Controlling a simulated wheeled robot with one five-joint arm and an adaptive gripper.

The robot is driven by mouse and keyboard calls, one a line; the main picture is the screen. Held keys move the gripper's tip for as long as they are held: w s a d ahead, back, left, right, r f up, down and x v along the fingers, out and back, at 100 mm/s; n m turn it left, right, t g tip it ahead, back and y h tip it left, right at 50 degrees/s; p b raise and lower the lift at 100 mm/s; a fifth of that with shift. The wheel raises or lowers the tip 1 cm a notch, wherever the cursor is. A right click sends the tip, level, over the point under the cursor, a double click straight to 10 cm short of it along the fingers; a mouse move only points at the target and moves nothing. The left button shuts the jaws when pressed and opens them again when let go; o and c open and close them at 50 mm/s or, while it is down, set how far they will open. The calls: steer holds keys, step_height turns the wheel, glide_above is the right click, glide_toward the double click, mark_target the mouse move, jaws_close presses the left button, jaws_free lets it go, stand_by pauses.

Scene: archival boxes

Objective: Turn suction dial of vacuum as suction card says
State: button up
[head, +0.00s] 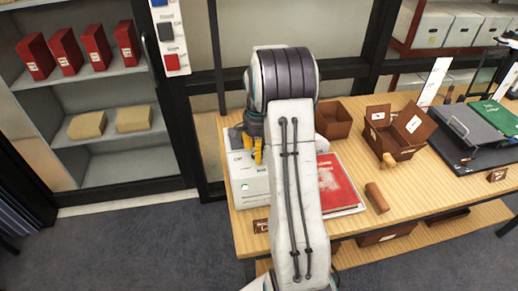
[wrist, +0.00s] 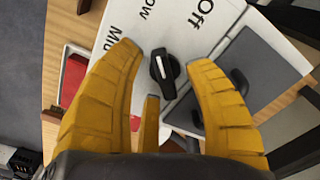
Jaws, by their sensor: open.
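In the head view my gripper (head: 252,150) is over the vacuum.
A red book (head: 335,182), a brown box (head: 334,120), an open brown box (head: 395,140) and a brown cylinder (head: 377,197) are to the right. A white card (head: 434,82) stands behind, unreadable. A shelf (head: 100,80) with red boxes is at left.

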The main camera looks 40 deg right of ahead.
step_height(320, 180, up, 12)
stand_by(0.6)
stand_by(0.6)
